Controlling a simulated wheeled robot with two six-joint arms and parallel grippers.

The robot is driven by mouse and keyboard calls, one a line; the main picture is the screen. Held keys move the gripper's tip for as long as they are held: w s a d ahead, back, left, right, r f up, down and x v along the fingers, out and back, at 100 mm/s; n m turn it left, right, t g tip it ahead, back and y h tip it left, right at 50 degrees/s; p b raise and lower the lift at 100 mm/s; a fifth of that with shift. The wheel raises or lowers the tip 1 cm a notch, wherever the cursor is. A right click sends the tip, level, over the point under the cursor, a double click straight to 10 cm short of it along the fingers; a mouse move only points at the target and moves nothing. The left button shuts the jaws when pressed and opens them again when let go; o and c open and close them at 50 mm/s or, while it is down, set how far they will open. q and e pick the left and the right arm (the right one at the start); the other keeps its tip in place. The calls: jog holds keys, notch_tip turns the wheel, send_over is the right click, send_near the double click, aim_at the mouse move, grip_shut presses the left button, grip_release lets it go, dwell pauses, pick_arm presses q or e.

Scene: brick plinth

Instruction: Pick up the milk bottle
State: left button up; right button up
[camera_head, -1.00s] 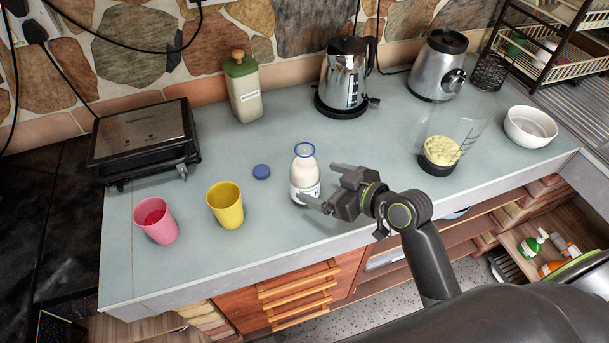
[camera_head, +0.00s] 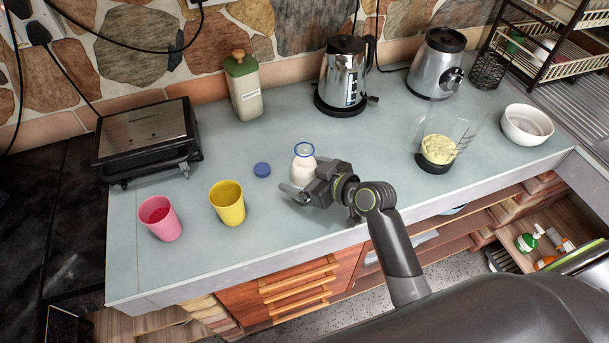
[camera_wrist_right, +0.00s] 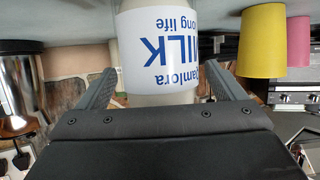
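The milk bottle (camera_head: 303,164) stands upright and uncapped on the counter, with a blue ring at its open mouth. My right gripper (camera_head: 299,184) is at the bottle's lower body and hides part of it. In the right wrist view, which is upside down, the white label with blue MILK lettering (camera_wrist_right: 165,45) lies between the open fingers of the right gripper (camera_wrist_right: 163,75). A gap shows between the bottle and each finger. My left gripper is not in view.
A blue cap (camera_head: 262,169) lies just left of the bottle. A yellow cup (camera_head: 228,206) and a pink cup (camera_head: 160,220) stand further left. Behind are a green canister (camera_head: 243,88) and a kettle (camera_head: 343,80). A blender jug (camera_head: 440,150) stands to the right.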

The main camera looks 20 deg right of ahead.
aim_at(306, 145)
jog(key=c, duration=1.4)
jog(key=shift+r, duration=0.1)
jog(key=shift+c, duration=0.7)
jog(key=shift+r, duration=0.2)
jog(key=shift+r+b, duration=0.45)
jog(key=shift+r, duration=4.3)
